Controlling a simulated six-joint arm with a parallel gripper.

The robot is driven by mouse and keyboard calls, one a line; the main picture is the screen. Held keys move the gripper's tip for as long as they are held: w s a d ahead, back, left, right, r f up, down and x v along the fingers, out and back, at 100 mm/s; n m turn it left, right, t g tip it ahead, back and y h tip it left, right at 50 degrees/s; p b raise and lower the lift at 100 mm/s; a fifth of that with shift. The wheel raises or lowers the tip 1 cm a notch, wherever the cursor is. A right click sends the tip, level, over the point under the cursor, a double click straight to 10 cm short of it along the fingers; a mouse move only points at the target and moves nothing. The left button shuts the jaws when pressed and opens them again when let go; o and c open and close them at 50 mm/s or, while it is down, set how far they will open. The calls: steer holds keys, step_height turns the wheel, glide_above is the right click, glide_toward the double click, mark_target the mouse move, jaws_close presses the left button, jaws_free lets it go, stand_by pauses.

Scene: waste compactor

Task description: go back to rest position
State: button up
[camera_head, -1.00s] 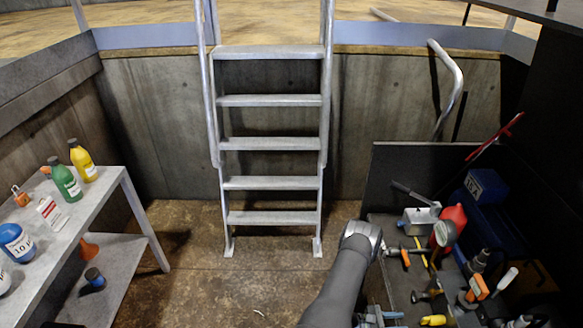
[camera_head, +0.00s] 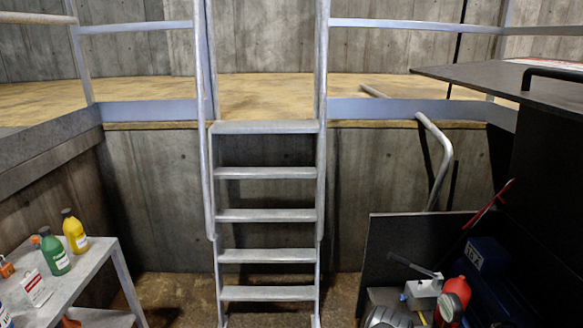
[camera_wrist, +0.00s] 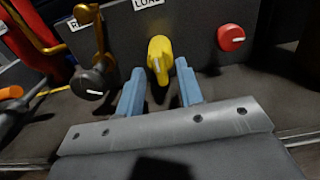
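My gripper (camera_wrist: 160,72) shows in the wrist view with its two blue fingers spread apart, and nothing is clamped between them. A yellow knob (camera_wrist: 158,52) on a dark panel appears in the gap at the fingertips; I cannot tell how far beyond them it is. In the head view my gripper is not visible; only a rounded grey part of my arm shows at the bottom edge.
Near the panel are a red button (camera_wrist: 231,37) and a black knob (camera_wrist: 93,84). In the head view, a ladder (camera_head: 266,213) stands ahead, a bottle shelf (camera_head: 92,272) is at left, and a red container (camera_head: 457,288) stands among clutter at right.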

steer(key=a, duration=1.7)
steer(key=d, duration=1.7)
steer(key=shift+d, duration=0.15)
steer(key=m, duration=1.1)
steer(key=shift+m, duration=0.3)
